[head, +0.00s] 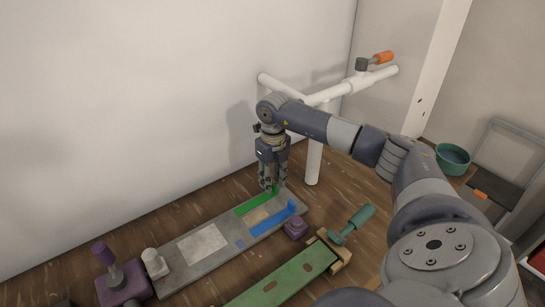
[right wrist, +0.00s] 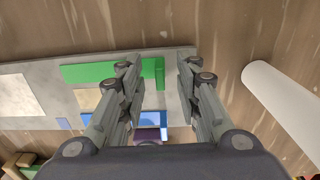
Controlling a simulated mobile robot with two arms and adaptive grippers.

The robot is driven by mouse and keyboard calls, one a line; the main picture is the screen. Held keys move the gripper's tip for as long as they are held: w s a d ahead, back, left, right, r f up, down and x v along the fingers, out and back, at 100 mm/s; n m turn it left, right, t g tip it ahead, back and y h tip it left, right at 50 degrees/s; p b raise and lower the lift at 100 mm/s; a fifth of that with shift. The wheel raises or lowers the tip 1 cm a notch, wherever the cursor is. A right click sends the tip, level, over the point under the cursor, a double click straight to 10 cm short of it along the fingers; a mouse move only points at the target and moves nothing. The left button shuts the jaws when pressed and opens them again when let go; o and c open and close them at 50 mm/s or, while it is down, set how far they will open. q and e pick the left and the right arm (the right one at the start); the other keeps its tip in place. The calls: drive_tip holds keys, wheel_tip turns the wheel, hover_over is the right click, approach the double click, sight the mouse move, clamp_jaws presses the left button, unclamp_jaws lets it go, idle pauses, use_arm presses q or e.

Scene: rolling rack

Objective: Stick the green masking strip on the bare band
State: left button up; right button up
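The green masking strip (head: 252,205) lies along the far edge of the grey board (head: 186,273); a raised tab is at its right end. It also shows in the right wrist view (right wrist: 90,72). The tan bare band (head: 257,216) runs beside it, between the green strip and the blue strip (head: 272,222). My right gripper (head: 271,188) points down over the strip's right end. In the right wrist view its fingertips (right wrist: 160,62) stand apart, with the green tab between them and gaps showing on both sides. My left gripper is out of view.
A pale patch (head: 202,244) covers the board's left part. White and purple clamps stand at its left end, and a small purple block (head: 295,228) sits near its right end. A green plank (head: 283,282) lies in front. A white pipe rack (head: 314,160) stands behind, right of my gripper.

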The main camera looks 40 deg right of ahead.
wheel_tip(320, 180, up, 10)
drive_tip(key=shift+r, duration=0.2)
idle(0.5)
